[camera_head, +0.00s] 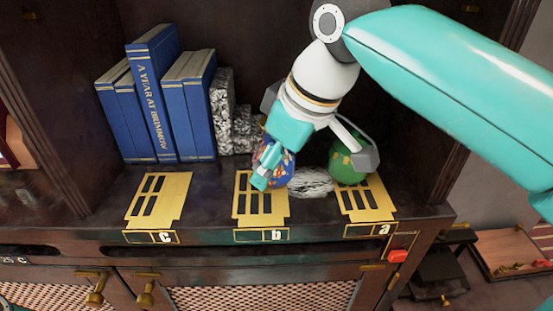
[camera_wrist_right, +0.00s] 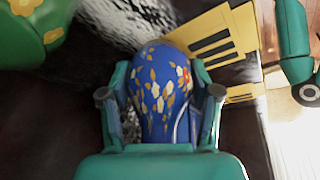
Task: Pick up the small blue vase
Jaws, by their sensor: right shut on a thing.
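The small blue vase (camera_wrist_right: 160,85) has white, yellow and red flower decoration. It fills the space between the fingers of my right gripper (camera_wrist_right: 161,104) in the right wrist view. In the head view my right gripper (camera_head: 273,163) reaches down from the upper right and is shut on the vase (camera_head: 287,170), over the back of plate b. The gripper hides much of the vase there. I cannot tell whether its base touches the shelf. My left gripper is not in view.
A green vase (camera_head: 341,167) stands close to the right, by plate a (camera_head: 368,205); it also shows in the wrist view (camera_wrist_right: 28,35). Plate b (camera_head: 262,213) and plate c (camera_head: 158,200) lie along the shelf front. Blue books (camera_head: 152,95) and grey marbled blocks (camera_head: 222,110) stand behind left.

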